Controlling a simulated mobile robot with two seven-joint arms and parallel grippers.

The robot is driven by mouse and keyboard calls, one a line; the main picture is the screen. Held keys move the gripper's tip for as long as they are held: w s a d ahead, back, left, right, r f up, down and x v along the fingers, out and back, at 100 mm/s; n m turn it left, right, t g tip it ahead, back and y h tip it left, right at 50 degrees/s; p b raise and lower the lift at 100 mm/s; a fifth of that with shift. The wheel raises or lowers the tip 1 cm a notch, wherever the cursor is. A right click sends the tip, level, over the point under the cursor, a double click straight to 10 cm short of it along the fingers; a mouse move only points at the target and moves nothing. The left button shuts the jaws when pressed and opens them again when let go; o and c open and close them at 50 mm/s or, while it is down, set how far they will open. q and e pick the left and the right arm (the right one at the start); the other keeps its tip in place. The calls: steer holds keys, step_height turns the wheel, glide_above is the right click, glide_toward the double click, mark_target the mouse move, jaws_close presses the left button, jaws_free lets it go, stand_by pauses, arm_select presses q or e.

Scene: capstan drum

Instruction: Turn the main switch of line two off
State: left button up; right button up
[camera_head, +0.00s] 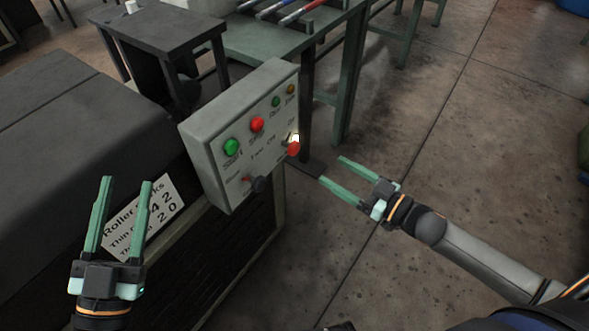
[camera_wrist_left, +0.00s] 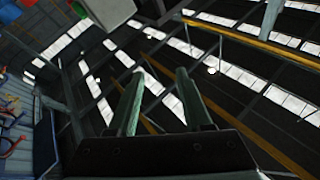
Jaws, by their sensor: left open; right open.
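A grey control box (camera_head: 215,165) shows in the head view, tilted in the picture. My left gripper (camera_head: 126,182) is open and empty, left of the box. It also shows open in the left wrist view (camera_wrist_left: 160,73). My right gripper (camera_head: 332,169) is open and empty, right of the box, apart from it.
The box face also has a green button (camera_head: 231,147), a red button (camera_head: 257,125) and two small lamps (camera_head: 283,96). A dark machine housing (camera_head: 70,130) with a white notice (camera_head: 150,215) lies left. A green bench (camera_head: 250,45) stands behind. Floor at right is clear.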

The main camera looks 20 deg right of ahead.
mark_target(297, 151)
steer(key=shift+n+y, duration=0.5)
steer(key=shift+y, duration=0.1)
steer(key=b+x, duration=0.1)
steer(key=x, duration=0.2)
steer(key=b+x, duration=0.1)
steer(key=x, duration=0.3)
steer(key=b+x, duration=0.1)
steer(key=x, duration=0.3)
steer(key=shift+w+f+b, duration=0.3)
steer(key=shift+f, duration=0.05)
arm_select(q)
steer(key=s+d+r+m+h, duration=0.1)
steer(key=s+r+m+h, duration=0.4)
steer(key=h, duration=0.1)
steer(key=shift+s+t+h, duration=0.35)
steer(key=shift+t+h, duration=0.05)
arm_select(e)
steer(key=shift+w+a, duration=0.35)
steer(key=shift+w, duration=0.15)
arm_select(q)
steer(key=shift+d+r, duration=0.1)
arm_select(e)
jaws_close()
